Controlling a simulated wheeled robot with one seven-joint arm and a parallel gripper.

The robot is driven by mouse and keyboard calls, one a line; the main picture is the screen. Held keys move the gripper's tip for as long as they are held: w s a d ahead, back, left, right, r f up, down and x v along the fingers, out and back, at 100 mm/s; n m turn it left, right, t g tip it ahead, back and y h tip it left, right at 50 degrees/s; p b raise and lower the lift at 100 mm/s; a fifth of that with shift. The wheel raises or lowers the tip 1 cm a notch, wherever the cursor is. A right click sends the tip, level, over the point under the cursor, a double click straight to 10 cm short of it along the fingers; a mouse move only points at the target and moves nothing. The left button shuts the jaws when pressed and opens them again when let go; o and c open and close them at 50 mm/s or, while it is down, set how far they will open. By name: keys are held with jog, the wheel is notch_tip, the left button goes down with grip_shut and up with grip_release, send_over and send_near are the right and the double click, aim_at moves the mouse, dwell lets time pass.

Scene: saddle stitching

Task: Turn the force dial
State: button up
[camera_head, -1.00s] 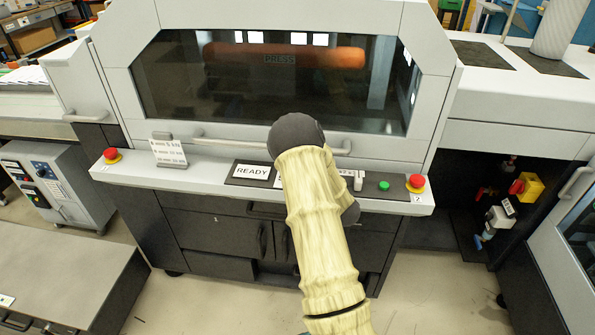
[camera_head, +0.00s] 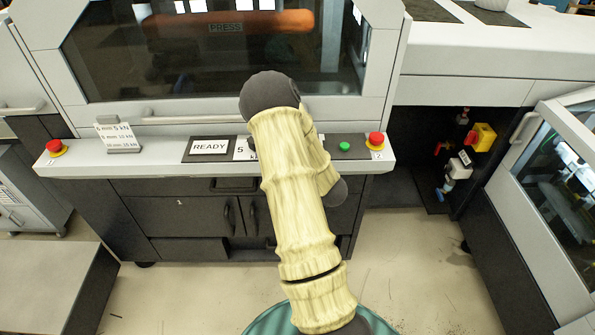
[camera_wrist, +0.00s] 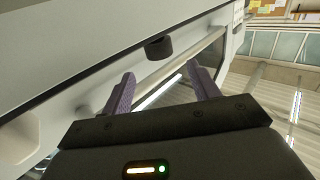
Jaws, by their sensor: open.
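A dark round knob (camera_wrist: 158,48), which looks like the force dial, stands out from the light panel in the wrist view. My gripper (camera_wrist: 160,70) is open, with its two purple fingers spread. The knob appears just beyond the fingertips, between them in the picture; no contact shows. In the head view my arm covers the dial's likely place and my gripper. Part of a display reading "5" (camera_head: 240,149) shows left of my arm on the press's front ledge.
A READY sign (camera_head: 210,147), a green button (camera_head: 344,147) and red buttons (camera_head: 376,140) (camera_head: 55,147) sit on the ledge. A card (camera_head: 118,138) lists thicknesses and forces. An open glass door (camera_head: 570,160) stands at right. Floor in front is clear.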

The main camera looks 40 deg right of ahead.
jog(key=s+d+b, duration=0.1)
jog(key=s+b, duration=0.1)
jog(key=s, duration=0.7)
jog(key=shift+s+d, duration=0.2)
jog(key=shift+d, duration=0.2)
jog(key=w+a+m+g+h, duration=0.1)
jog(key=w+a+g+h, duration=0.2)
jog(key=w+g+h, duration=0.15)
jog(key=s+a+r+m+g+y+p, duration=0.1)
jog(key=s+a+g+p, duration=0.1)
jog(key=s+a+g, duration=0.8)
jog(key=s+a, duration=0.4)
jog(key=a, duration=0.4)
jog(key=shift+s+r, duration=0.15)
jog(key=shift+r, duration=0.25)
jog(key=shift+g, duration=0.25)
